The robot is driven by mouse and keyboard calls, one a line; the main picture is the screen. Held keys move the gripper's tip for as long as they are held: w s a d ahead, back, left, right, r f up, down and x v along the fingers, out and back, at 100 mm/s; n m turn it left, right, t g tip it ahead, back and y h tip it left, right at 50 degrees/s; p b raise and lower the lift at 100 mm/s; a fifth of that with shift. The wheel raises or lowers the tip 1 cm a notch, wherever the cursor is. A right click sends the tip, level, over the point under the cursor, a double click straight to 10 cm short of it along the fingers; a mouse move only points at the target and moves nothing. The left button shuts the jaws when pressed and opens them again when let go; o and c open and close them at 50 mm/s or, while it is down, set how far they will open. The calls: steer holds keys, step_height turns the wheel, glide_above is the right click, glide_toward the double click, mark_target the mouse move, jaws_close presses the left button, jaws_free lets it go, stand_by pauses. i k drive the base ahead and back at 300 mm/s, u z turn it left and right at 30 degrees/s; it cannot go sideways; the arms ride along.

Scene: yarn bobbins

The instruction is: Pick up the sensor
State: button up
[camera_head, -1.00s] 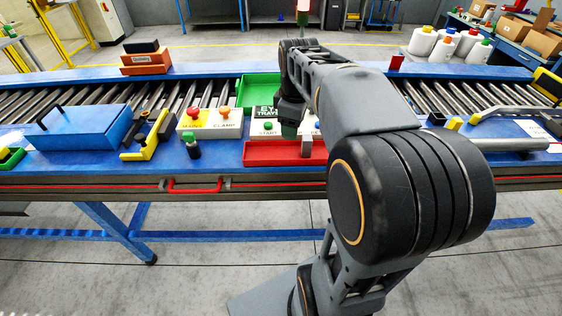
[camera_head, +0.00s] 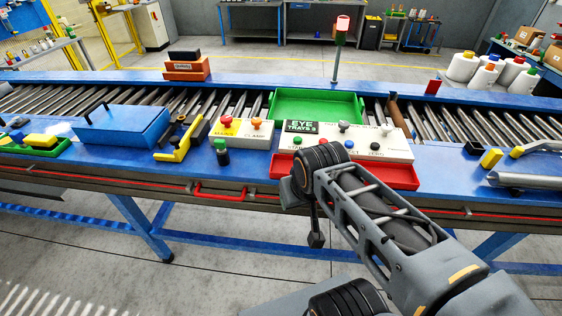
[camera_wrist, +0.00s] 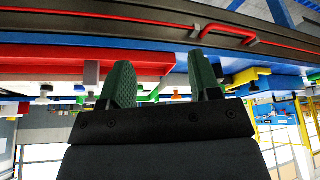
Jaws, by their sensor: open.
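I cannot tell for sure which thing is the sensor. A small dark upright piece with a green top (camera_head: 221,152) stands at the front edge of the blue bench, left of the red tray (camera_head: 400,175). My gripper (camera_wrist: 160,78) is open, with two green textured fingers apart and nothing between them. The wrist view is upside down and looks at the bench front from outside it. The red tray also shows there (camera_wrist: 60,58), with a small grey piece (camera_wrist: 91,73) against it.
A green tray (camera_head: 318,92) lies behind a white button panel (camera_head: 400,152). Another button panel (camera_head: 241,132), a yellow-black clamp (camera_head: 178,143) and a blue box (camera_head: 123,124) are to the left. A red handle (camera_head: 220,196) sticks out along the bench front. White bobbins (camera_head: 463,67) stand at the back right.

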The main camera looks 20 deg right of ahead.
mark_target(494, 156)
steer(key=z, duration=2.1)
steer(key=k, duration=0.55)
steer(key=z, duration=0.4)
steer(key=i, duration=1.35)
steer(key=u, duration=0.85)
